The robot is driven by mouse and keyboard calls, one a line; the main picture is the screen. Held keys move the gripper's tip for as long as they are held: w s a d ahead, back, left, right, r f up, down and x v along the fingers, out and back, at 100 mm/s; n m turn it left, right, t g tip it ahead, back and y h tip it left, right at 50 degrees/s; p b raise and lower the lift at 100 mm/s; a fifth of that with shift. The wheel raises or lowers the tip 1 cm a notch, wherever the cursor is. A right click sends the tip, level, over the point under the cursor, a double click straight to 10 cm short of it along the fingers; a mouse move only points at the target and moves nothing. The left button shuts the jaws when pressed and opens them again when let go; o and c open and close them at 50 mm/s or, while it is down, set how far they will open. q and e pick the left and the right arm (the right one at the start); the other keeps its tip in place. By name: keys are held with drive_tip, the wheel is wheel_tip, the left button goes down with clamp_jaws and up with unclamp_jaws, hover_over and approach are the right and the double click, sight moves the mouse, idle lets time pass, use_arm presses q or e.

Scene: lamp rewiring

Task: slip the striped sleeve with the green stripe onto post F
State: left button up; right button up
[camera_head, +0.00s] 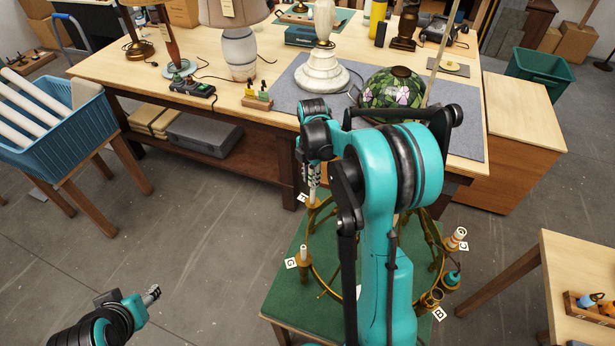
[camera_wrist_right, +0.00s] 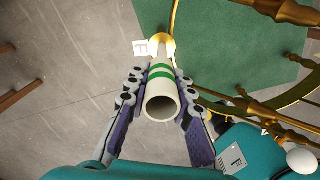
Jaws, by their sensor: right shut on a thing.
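The striped sleeve (camera_wrist_right: 160,102), a white tube with green bands, is between the fingers of my right gripper (camera_wrist_right: 160,108) in the right wrist view. My right gripper (camera_head: 314,182) is shut on it and points down at the back left of the brass ring. The sleeve's far end meets the brass cup of post F (camera_wrist_right: 166,46), beside the F label (camera_wrist_right: 140,48). I cannot tell whether the sleeve is around the post or just above it. My left gripper (camera_head: 150,295) is low at the left, away from the ring; its jaw opening is unclear.
The brass ring (camera_head: 322,283) lies on a green-topped stand (camera_head: 284,300). Post G (camera_head: 303,254) stands front left, and post C (camera_head: 457,238) and post B (camera_head: 432,298) stand right. The workbench (camera_head: 270,60) with lamps is behind. A side table (camera_head: 570,255) stands right.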

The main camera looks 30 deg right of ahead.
drive_tip(key=shift+w+f, duration=0.1)
drive_tip(key=shift+f, duration=0.1)
drive_tip(key=shift+s+f, duration=0.2)
drive_tip(key=shift+s, duration=0.05)
drive_tip(key=shift+f+b, duration=0.25)
drive_tip(key=shift+b, duration=0.2)
drive_tip(key=shift+w+f+b, duration=0.15)
drive_tip(key=shift+f+b, duration=0.3)
drive_tip(key=shift+f, duration=0.35)
drive_tip(key=b, duration=0.3)
hover_over(311, 203)
drive_tip(key=shift+f, duration=2.25)
drive_tip(key=shift+f+b, duration=0.85)
drive_tip(key=shift+f, duration=0.2)
drive_tip(key=shift+d+f, duration=0.1)
